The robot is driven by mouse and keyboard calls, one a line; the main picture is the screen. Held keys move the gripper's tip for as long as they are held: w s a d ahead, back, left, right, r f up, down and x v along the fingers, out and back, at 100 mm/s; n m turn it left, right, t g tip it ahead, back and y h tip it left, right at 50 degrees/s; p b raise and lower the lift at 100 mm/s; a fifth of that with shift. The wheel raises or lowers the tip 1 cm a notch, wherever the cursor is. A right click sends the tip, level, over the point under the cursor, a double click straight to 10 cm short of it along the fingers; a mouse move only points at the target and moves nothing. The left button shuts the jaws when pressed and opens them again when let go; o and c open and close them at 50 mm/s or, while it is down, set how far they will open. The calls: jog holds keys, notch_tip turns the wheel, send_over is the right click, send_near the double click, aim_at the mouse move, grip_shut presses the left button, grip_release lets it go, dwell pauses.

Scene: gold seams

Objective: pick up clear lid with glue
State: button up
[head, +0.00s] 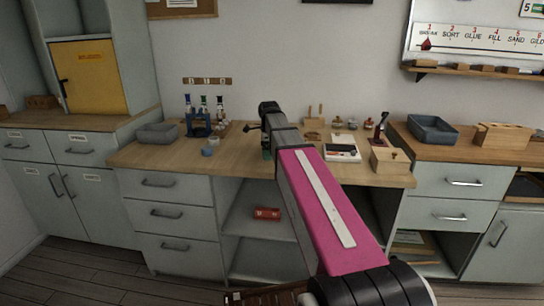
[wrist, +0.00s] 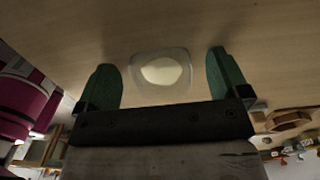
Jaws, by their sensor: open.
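The clear lid with glue (wrist: 160,70) shows in the wrist view as a rounded, translucent square with a pale cream blob in it. It lies flat on the wooden worktop (wrist: 60,30). My gripper (wrist: 161,62) is open and empty, with a green finger on either side of the lid in the picture. I see no finger touching it, and the height gap is hard to judge. In the head view my gripper (head: 267,153) is low over the middle of the worktop, mostly behind my arm. I cannot make out the lid there.
Left of my gripper are a blue cup (head: 207,151) and a blue rack (head: 198,127) with bottles, then a grey tray (head: 158,133). To the right are a white pad (head: 342,152), a wooden box (head: 389,160) and small tools. The wall stands behind.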

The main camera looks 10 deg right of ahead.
jog(key=c, duration=1)
jog(key=shift+r, duration=0.1)
